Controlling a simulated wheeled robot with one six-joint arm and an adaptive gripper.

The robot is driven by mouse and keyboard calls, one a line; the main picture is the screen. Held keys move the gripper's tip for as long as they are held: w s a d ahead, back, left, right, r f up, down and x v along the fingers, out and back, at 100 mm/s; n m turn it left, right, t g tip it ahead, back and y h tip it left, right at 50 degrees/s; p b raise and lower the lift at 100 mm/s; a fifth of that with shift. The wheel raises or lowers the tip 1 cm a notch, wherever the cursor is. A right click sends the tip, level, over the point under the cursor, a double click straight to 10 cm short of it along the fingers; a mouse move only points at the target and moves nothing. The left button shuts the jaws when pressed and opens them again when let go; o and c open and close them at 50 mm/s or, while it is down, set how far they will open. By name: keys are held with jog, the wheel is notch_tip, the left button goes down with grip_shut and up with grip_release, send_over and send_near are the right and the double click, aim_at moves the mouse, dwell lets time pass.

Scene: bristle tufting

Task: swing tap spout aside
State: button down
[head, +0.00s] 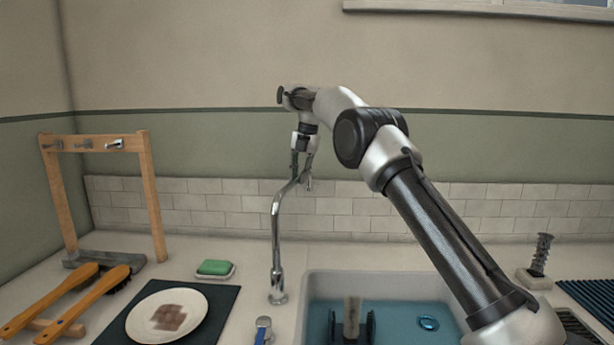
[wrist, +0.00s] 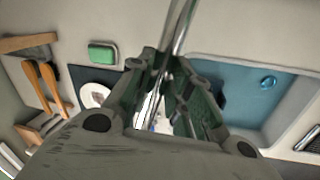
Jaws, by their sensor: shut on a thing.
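The chrome tap spout (head: 276,215) rises from its base on the counter just left of the sink, then bends up and to the right. My gripper (head: 302,184) points down at the bent upper end of the spout. It is shut on the spout, with a finger on each side. In the wrist view the spout (wrist: 182,30) runs up between the fingers of my gripper (wrist: 170,85). The outlet end of the spout is mostly hidden by the fingers.
The blue-lined sink (head: 390,318) is at right, with a dark holder in it. At left are a plate (head: 190,330) on a dark mat, a green sponge (head: 215,267), orange-handled brushes (head: 95,295) and a wooden rack (head: 152,200). A tiled wall stands behind.

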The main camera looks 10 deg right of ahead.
jog(key=shift+w+a, duration=0.15)
jog(key=shift+a, duration=0.15)
jog(key=c, duration=1.3)
grip_release()
jog(key=shift+d, duration=0.1)
